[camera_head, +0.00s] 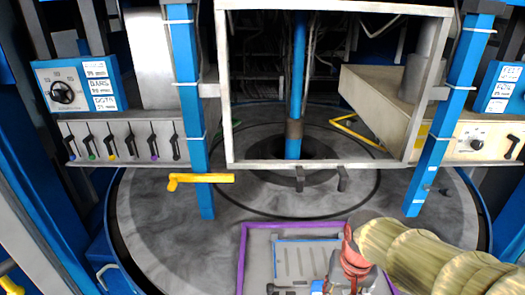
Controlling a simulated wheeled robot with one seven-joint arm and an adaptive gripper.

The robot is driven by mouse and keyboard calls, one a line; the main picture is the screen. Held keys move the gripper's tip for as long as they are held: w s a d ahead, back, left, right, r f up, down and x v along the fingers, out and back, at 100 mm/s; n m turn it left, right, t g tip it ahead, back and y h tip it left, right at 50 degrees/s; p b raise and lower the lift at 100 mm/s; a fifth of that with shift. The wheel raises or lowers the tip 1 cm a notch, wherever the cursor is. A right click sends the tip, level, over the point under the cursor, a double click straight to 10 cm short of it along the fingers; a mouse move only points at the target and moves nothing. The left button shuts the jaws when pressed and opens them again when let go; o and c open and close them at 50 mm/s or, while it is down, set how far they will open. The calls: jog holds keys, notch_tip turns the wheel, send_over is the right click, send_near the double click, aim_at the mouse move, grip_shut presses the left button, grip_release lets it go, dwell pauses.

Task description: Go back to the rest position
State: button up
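What looks like my gripper (352,268), a red and dark grey part, is at the bottom edge, right of centre. A beige ribbed section, apparently my arm, reaches to it from the lower right corner. The gripper is over or in front of a grey tray with a purple rim (242,258). Its fingers cannot be made out, so I cannot tell whether they are open or holding anything. The bottom edge of the picture cuts off this area.
A round grey floor plate (160,215) lies ahead, mostly clear. Blue posts (196,120) and (440,115) flank a pale metal frame (300,164). A yellow handle (205,178) juts out at left. Lever panels (120,138) and (470,140) stand at both sides.

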jog(key=s+r+n+t+b, duration=0.1)
jog(key=s+t+b, duration=0.3)
jog(key=s+b, duration=0.4)
jog(key=shift+s+r+n+t+b, duration=0.25)
jog(key=shift+r+n+t+b, duration=0.1)
jog(key=shift+n, duration=0.45)
jog(key=shift+r, duration=0.15)
dwell(0.8)
